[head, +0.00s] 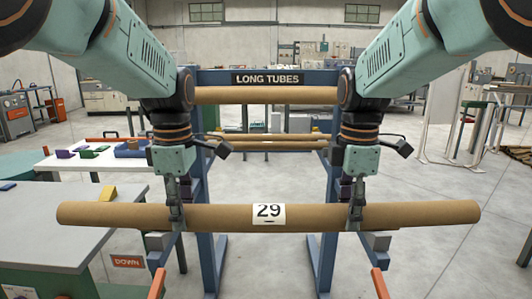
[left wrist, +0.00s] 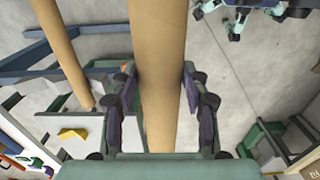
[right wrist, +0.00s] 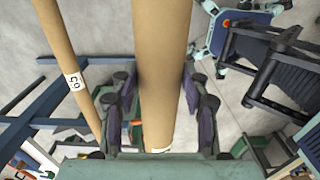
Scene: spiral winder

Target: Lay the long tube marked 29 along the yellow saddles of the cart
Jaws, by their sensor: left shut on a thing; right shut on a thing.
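The long brown tube marked 29 (head: 230,216) lies level across the head view, its white label facing me. My left gripper (head: 176,210) is shut on this tube left of the label, and my right gripper (head: 356,210) is shut on it right of the label. The tube runs between the fingers in the left wrist view (left wrist: 160,70) and the right wrist view (right wrist: 160,70). Both tube ends stick out past the grippers. I cannot make out the cart or its row of yellow saddles.
A blue rack (head: 205,240) signed LONG TUBES stands just ahead, with other tubes (head: 265,95) on it. Its forward arms show near the held tube; contact is unclear. A grey-topped bench (head: 60,235) with a yellow block (head: 107,193) stands left. Floor (head: 450,200) is open at right.

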